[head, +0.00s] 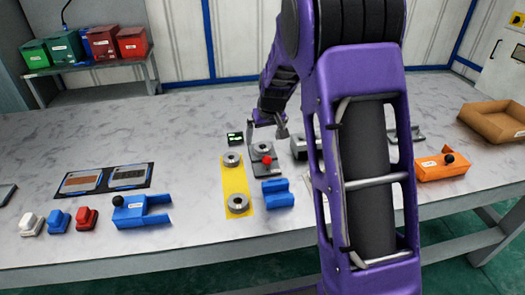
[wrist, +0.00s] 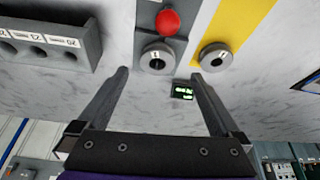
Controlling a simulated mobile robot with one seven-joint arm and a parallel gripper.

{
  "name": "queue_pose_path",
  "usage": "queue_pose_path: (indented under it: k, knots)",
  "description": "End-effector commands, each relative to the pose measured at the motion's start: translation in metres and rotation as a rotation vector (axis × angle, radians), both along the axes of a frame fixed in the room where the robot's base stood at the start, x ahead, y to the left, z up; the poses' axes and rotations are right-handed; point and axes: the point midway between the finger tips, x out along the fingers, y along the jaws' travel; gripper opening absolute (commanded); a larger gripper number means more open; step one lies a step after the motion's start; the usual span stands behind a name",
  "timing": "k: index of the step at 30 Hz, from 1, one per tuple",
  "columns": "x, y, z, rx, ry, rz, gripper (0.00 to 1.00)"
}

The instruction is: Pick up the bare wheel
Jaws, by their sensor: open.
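Three grey ring-shaped wheels with dark centre holes are in view. One wheel (head: 262,149) sits on a grey fixture (head: 267,168) with a red ball knob; in the wrist view this wheel (wrist: 158,58) lies just beyond my fingertips, near the middle. A second wheel (head: 232,160) lies at the far end of a yellow strip (head: 235,183); it also shows in the wrist view (wrist: 215,57). A third wheel (head: 237,204) lies at the strip's near end. I cannot tell which is the bare one. My gripper (head: 267,130) is open and empty, close to the fixture wheel; its fingers also show in the wrist view (wrist: 157,76).
A small dark display (head: 235,138) stands behind the yellow strip. A blue block (head: 278,192) is right of the strip's near end. A grey block with holes (wrist: 42,45) is left of the fixture in the wrist view. My arm hides part of the right table.

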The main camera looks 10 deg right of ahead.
Motion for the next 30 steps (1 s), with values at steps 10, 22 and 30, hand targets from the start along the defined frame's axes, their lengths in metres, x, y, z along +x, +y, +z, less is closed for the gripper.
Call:
queue_pose_path:
  k: [10,22,30]
  knots:
    - [0.020,-0.002,-0.038,0.000,0.003,0.000,1.00]
    - [0.025,-0.001,-0.048,0.000,0.000,0.000,0.96]
    - [0.025,-0.001,-0.048,0.000,0.001,0.000,0.48]
